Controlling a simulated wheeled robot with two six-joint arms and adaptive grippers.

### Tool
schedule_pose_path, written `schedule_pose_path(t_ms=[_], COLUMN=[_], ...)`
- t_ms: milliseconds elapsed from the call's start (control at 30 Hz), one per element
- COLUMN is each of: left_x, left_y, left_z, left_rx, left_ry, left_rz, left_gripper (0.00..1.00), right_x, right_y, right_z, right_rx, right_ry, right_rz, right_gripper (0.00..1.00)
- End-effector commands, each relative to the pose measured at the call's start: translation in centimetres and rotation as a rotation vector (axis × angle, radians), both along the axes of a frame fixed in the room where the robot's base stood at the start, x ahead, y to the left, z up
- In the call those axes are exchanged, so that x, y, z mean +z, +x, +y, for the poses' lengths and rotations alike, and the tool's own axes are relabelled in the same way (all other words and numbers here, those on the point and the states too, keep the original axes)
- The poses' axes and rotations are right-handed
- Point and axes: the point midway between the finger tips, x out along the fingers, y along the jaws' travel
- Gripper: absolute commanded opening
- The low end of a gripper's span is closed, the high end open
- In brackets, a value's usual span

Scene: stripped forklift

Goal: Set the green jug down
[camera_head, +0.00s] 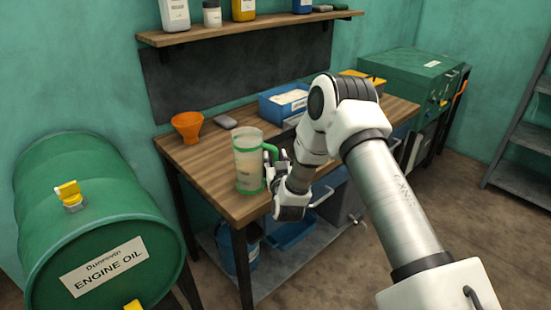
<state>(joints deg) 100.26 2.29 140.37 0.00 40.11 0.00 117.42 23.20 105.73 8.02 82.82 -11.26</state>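The green jug (248,163) is a clear measuring jug with a green rim, base and handle. It is upright at the front left part of the wooden workbench (212,165). Its base is at or just above the bench top; I cannot tell whether it touches. My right gripper (274,167) is at the jug's handle, on its right side, and looks shut on it. The wrist and arm partly hide the fingers. My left gripper is not in view.
An orange funnel (187,126) and a grey object (226,122) sit behind the jug. A blue bin (283,103) stands further right. An engine oil drum (95,220) is at the left. Bare bench top shows left of the jug.

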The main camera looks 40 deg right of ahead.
Motion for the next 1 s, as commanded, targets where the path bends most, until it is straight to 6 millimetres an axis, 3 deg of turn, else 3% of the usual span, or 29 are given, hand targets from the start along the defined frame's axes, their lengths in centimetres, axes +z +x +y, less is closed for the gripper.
schedule_pose_path(t_ms=[267, 600, 800, 867, 967, 1000], left_x=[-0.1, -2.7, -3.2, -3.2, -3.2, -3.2], left_y=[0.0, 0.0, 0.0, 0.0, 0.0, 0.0], left_z=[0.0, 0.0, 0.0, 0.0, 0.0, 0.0], left_rx=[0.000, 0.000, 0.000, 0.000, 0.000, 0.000], left_ry=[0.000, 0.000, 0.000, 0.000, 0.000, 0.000], left_rz=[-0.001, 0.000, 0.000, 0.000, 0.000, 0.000], left_gripper=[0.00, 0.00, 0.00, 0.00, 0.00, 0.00], right_x=[0.1, -0.2, -0.3, -1.6, -7.1, -10.4], right_y=[-0.7, -7.9, -10.3, -10.7, -11.8, -13.0], right_z=[0.4, 4.5, 5.9, 6.6, 9.3, 10.9], right_rx=[0.000, 0.002, 0.005, 0.025, 0.106, 0.150], right_ry=[0.000, 0.001, 0.003, 0.018, 0.083, 0.123], right_rz=[0.001, 0.002, 0.010, 0.052, 0.240, 0.355], right_gripper=[0.41, 0.41, 0.41, 0.41, 0.41, 0.41])
